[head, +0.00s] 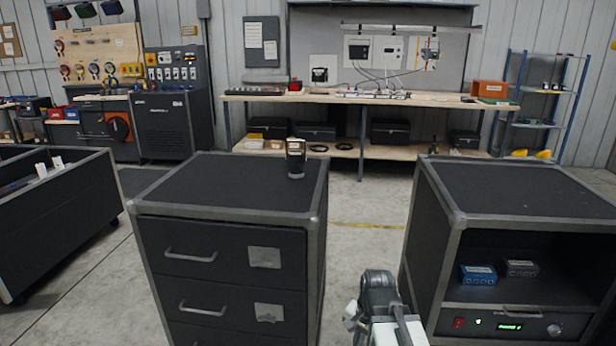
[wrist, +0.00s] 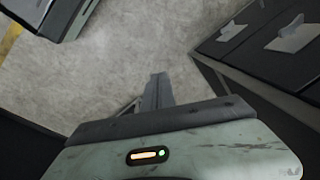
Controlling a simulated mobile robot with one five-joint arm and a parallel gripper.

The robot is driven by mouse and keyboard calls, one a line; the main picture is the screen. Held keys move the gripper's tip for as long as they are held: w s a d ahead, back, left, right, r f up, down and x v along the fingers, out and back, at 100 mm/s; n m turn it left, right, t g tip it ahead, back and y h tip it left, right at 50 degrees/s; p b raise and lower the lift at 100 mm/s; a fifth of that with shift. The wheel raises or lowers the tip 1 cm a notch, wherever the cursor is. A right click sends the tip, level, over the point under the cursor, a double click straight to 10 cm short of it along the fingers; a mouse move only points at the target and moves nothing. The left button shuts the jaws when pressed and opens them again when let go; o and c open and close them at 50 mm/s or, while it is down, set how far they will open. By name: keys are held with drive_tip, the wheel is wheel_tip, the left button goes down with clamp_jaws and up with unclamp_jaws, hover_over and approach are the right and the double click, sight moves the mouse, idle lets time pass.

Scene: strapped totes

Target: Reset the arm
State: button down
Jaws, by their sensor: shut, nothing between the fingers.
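My arm (head: 385,308) shows low in the head view, folded in the gap between the drawer cabinet (head: 222,225) and the open-shelf cabinet (head: 428,230). My gripper (wrist: 158,80) shows in the wrist view with its dark fingers together and nothing between them. It points over bare concrete floor (wrist: 115,70). In the head view I cannot make out the fingers clearly.
A dark cup-like object (head: 296,160) stands on the drawer cabinet's back right. Blue (head: 478,275) and grey (head: 521,268) boxes sit on the right cabinet's shelf. A low dark bin (head: 60,215) is at left. A workbench (head: 360,97) runs along the back wall.

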wheel_tip(320, 180, up, 22)
drive_tip(key=s+d+n+h+p, duration=0.1)
drive_tip(key=n+p, duration=0.5)
drive_tip(key=p, duration=1.6)
drive_tip(key=shift+s+d+f+n+g, duration=0.15)
drive_tip(key=shift+s+d+n+g, duration=0.25)
drive_tip(key=shift+s+d, duration=0.5)
drive_tip(key=shift+w, duration=0.1)
